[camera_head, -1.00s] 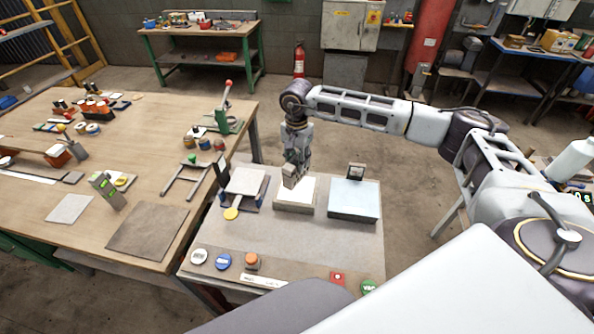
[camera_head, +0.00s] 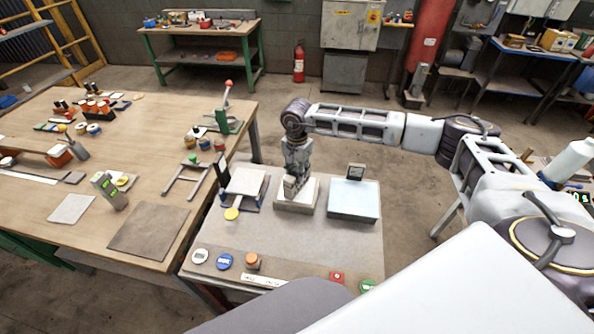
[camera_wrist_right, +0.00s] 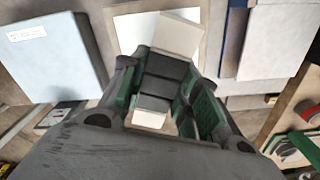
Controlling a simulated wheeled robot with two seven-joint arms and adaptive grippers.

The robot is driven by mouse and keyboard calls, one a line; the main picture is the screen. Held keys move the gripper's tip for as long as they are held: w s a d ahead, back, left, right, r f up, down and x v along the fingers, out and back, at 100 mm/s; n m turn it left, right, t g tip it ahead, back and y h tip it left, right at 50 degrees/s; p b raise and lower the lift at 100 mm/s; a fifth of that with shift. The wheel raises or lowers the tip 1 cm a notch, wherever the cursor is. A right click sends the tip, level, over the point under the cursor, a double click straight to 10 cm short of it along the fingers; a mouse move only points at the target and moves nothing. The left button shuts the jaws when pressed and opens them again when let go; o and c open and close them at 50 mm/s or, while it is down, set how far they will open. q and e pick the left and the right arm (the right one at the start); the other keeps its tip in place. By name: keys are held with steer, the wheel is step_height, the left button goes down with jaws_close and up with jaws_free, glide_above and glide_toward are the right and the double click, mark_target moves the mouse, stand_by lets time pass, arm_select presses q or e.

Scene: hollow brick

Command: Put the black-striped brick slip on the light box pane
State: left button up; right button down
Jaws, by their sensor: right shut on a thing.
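My right gripper (camera_head: 291,198) points down over a white pane in a pale frame (camera_head: 311,193), in the middle of the small grey table. In the right wrist view the gripper (camera_wrist_right: 160,90) is shut on a pale slab with dark bands, which looks like the black-striped brick slip (camera_wrist_right: 178,35). The fingers hide part of the slip. The framed pane (camera_wrist_right: 128,32) lies below it; I cannot tell whether they touch. A pale blue box (camera_head: 353,200) stands to the right; it is at the left in the wrist view (camera_wrist_right: 55,60). My left gripper is not in view.
A stand with a pale top plate (camera_head: 245,182) is left of the framed pane. A yellow disc (camera_head: 232,214) lies before it. Several buttons (camera_head: 224,261) line the front edge. The grey table's middle front is clear. A wooden bench (camera_head: 150,215) stands to the left.

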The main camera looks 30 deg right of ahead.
steer(key=shift+f, duration=0.15)
steer(key=c, duration=1.1)
jaws_free()
steer(key=shift+r, duration=0.2)
step_height(320, 180, up, 10)
steer(key=shift+b, duration=1)
step_height(320, 180, up, 2)
